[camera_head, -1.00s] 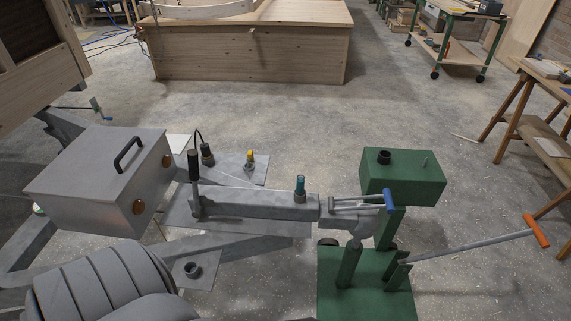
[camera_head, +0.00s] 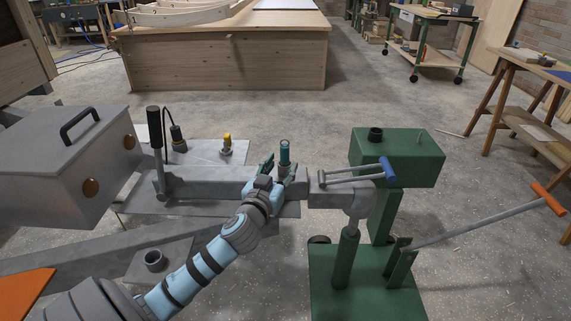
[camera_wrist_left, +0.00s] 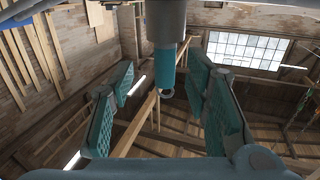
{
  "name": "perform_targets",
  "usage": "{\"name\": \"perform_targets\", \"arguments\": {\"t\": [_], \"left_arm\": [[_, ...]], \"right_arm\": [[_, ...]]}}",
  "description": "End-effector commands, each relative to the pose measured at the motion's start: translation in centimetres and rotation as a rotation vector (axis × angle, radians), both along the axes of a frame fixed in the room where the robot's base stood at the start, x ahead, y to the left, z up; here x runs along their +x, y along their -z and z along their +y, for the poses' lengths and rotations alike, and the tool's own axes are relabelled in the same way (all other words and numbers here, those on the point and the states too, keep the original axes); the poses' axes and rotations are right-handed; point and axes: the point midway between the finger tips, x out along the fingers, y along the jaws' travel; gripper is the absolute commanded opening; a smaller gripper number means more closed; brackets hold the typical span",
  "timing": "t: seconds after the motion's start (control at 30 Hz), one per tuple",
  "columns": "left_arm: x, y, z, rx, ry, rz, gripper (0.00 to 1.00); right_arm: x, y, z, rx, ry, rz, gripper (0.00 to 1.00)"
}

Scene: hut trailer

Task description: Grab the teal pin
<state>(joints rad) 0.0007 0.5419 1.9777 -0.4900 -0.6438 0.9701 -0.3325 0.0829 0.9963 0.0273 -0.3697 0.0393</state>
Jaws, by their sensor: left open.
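The teal pin (camera_head: 284,153) stands upright on the grey drawbar (camera_head: 215,181), with a dark collar at its foot. My left gripper (camera_head: 279,170) has come in from the lower left and is beside the pin, close to its lower part. In the left wrist view the teal pin (camera_wrist_left: 166,62) shows between the two green-padded fingers (camera_wrist_left: 163,88), with a gap on each side. The fingers are open and hold nothing. I cannot see my right gripper.
A grey box (camera_head: 60,160) stands farther left.

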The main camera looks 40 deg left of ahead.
Motion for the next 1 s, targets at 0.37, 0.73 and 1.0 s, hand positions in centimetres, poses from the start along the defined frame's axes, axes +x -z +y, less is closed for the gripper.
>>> {"name": "perform_targets", "arguments": {"t": [0.37, 0.73, 1.0], "left_arm": [[4.8, -1.0, 2.2, -0.002, 0.001, -0.001, 0.43], [4.7, -1.0, 2.2, -0.001, 0.001, 0.001, 0.08], [4.7, -1.0, 2.2, -0.001, 0.001, 0.001, 0.0]], "right_arm": [[2.0, -0.1, 0.8, 0.018, 0.01, -0.027, 0.45], [2.0, -0.2, 0.8, 0.017, 0.01, -0.026, 0.45], [2.0, -0.2, 0.8, 0.018, 0.01, -0.026, 0.45]]}}
